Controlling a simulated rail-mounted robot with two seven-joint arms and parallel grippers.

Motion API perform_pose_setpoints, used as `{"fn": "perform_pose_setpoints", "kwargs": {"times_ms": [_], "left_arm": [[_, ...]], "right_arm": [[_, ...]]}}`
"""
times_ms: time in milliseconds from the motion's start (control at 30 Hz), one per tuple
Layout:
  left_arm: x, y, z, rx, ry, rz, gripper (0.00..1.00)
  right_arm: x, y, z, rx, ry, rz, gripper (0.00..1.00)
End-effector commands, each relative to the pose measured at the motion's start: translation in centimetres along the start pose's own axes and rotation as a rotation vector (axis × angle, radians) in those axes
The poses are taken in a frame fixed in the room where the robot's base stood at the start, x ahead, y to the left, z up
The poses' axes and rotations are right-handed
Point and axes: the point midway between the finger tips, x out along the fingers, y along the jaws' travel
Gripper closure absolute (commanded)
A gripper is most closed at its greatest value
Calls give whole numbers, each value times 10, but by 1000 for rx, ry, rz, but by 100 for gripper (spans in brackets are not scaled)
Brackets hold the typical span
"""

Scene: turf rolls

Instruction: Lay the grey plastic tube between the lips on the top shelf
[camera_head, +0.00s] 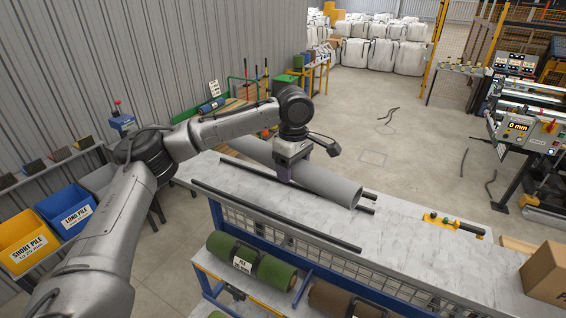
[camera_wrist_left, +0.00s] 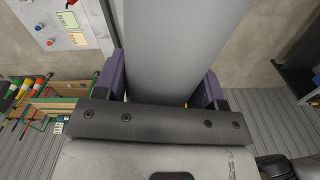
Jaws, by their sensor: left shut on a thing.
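The grey plastic tube (camera_head: 333,186) is in my left gripper (camera_head: 287,168), which grips it near mid-length over the top shelf (camera_head: 410,238). In the left wrist view the tube (camera_wrist_left: 172,45) runs between the two purple fingers of the left gripper (camera_wrist_left: 160,85). The shelf has a marbled surface with long black lips: a front lip (camera_head: 275,215) and a rear lip (camera_head: 245,168). The tube lies along about the same direction as the lips and covers part of the rear one. I cannot tell whether it touches the shelf. My right gripper is not in view.
A green turf roll (camera_head: 262,268) and a brown roll (camera_head: 340,300) lie on the lower level. A yellow-and-black tool (camera_head: 450,225) and a cardboard box (camera_head: 545,272) are at the shelf's right end. Blue and yellow bins (camera_head: 25,240) stand at left. The marbled surface in front of the tube is clear.

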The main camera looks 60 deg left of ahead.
Motion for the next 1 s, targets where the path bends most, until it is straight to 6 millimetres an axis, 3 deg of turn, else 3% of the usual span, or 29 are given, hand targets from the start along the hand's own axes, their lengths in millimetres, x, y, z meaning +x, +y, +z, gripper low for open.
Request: {"fn": "perform_pose_setpoints", "kwargs": {"times_ms": [100,233,1000], "left_arm": [[-3,2,-22,-129,-1,2,67],[-2,2,-32,-194,0,2,67],[52,2,-34,-205,1,2,67]], "right_arm": [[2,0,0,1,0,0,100],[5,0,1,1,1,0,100],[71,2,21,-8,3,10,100]]}}
